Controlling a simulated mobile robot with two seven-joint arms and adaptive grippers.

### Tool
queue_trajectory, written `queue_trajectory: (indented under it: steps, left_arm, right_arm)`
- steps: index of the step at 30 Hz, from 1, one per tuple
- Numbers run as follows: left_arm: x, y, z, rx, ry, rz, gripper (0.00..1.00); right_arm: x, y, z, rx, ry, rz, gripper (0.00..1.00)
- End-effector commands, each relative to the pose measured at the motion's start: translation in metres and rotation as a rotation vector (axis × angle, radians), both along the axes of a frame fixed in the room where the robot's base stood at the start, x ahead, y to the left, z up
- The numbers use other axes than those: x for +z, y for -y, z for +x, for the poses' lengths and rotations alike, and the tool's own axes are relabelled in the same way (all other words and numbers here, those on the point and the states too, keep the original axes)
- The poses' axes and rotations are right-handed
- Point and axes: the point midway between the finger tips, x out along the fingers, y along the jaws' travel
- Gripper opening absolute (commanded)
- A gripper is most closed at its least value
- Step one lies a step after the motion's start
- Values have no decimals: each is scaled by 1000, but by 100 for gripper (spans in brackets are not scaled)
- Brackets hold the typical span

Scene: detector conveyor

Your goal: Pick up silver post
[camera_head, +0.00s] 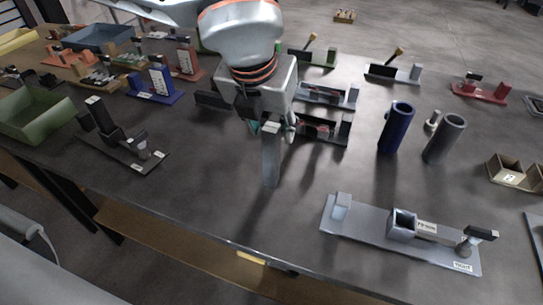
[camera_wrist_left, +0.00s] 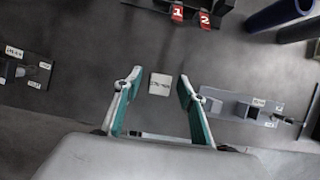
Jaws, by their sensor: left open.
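The silver post (camera_head: 271,162) stands upright on the dark table, near the middle of the head view. In the left wrist view its square, labelled top (camera_wrist_left: 161,84) shows between the two fingertips, with a gap on each side. My left gripper (camera_head: 273,128) is open, pointing down right above the post's upper end. Its teal-padded fingers (camera_wrist_left: 159,77) show in the wrist view. I cannot tell how far the post's top reaches between them. My right gripper is not in view.
A grey fixture plate (camera_head: 370,228) lies at the front right. A dark fixture (camera_head: 120,148) stands to the left. A blue tube (camera_head: 396,128) and a grey tube (camera_head: 443,140) stand to the right. The table around the post's foot is clear.

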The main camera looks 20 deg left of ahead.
Motion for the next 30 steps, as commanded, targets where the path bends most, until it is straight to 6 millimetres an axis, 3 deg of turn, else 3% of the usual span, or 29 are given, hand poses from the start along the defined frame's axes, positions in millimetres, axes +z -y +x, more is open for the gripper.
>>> queue_trajectory:
  steps: [9,13,14,24,30]
  left_arm:
    - [-5,0,2,0,0,0,38]
    - [-5,0,2,0,0,0,4]
    - [-5,0,2,0,0,0,0]
    - [-4,0,2,0,1,-1,0]
    - [10,0,3,2,3,-2,0]
  right_arm:
    - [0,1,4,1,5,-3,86]
    - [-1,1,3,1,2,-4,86]
    - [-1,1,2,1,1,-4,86]
    - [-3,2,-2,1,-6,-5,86]
    - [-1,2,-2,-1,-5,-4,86]
